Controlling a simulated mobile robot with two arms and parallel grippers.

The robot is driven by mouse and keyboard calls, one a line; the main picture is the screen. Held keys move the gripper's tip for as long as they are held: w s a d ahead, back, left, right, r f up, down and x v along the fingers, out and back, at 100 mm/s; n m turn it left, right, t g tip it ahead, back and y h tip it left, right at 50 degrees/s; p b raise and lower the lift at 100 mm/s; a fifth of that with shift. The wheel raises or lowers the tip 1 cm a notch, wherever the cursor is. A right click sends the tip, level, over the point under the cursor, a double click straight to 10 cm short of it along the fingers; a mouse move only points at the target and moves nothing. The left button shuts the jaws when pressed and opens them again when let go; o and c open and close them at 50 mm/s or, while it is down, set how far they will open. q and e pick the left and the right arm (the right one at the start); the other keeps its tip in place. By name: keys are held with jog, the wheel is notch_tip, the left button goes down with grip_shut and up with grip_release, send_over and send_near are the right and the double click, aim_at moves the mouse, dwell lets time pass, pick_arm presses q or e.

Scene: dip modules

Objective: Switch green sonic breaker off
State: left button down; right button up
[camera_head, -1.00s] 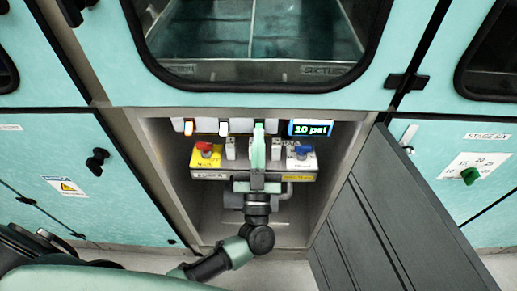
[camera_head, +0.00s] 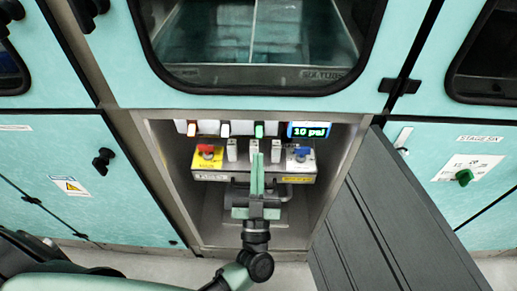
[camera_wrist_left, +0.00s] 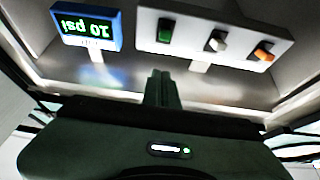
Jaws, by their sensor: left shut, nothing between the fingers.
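The green breaker switch (camera_head: 259,130) sits on the white breaker panel (camera_head: 241,129) inside the open cabinet, to the left of the display. It also shows in the left wrist view (camera_wrist_left: 165,31). I cannot tell its position for sure. On the same panel are a white switch (camera_head: 224,129) and an orange switch (camera_head: 191,128), both left of the green one in the head view. My left gripper (camera_head: 258,158) is shut and empty, below and in front of the green switch, apart from it. Its fingers also show in the left wrist view (camera_wrist_left: 162,76). My right gripper is not in view.
A display reading 10 psi (camera_head: 309,130) is right of the switches. Below stands a box with a red knob on yellow (camera_head: 206,150), upright grey pieces and a blue knob (camera_head: 301,151). The dark cabinet door (camera_head: 400,220) stands open at right.

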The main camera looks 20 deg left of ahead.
pick_arm(q)
jog(key=v, duration=0.3)
jog(key=shift+f+b, duration=0.15)
jog(key=shift+b, duration=0.15)
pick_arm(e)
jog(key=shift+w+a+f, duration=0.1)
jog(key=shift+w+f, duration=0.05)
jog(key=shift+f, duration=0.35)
